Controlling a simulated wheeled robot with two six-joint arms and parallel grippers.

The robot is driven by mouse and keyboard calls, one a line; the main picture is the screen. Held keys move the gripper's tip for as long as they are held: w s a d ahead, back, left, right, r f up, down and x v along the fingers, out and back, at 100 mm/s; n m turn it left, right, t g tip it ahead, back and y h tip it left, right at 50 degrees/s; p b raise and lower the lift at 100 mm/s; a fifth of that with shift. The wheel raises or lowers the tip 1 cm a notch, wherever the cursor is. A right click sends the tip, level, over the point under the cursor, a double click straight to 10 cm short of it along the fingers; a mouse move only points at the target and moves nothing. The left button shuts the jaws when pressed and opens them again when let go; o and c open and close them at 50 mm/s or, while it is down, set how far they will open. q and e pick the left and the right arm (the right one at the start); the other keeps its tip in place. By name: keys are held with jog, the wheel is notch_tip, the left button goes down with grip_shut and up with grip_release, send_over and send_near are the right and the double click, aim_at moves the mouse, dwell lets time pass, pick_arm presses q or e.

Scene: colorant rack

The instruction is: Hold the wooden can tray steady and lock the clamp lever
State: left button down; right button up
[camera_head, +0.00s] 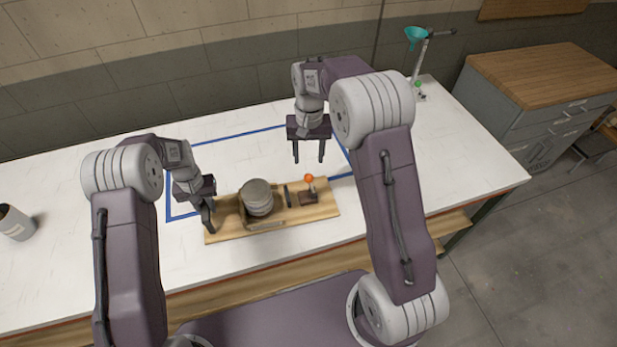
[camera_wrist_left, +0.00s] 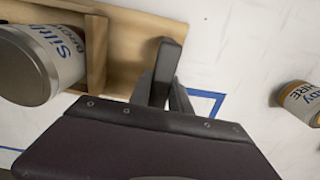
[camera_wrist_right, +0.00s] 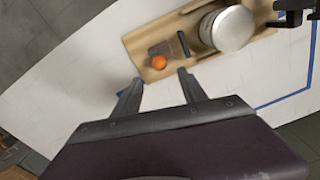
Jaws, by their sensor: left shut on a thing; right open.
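The wooden can tray (camera_head: 228,229) lies on the white table near its front edge, with a grey can (camera_head: 258,197) standing in it. The clamp lever (camera_head: 310,184) with its orange ball knob stands on the tray's right part; the knob also shows in the right wrist view (camera_wrist_right: 159,62).
A stand with a teal funnel (camera_head: 416,36) is at the back right. The table right of the tray is mostly clear.

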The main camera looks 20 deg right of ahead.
aim_at(308, 175)
notch_tip(308, 175, down, 11)
jog(key=shift+r, duration=0.2)
jog(key=shift+c, duration=0.3)
grip_shut()
dwell(1.1)
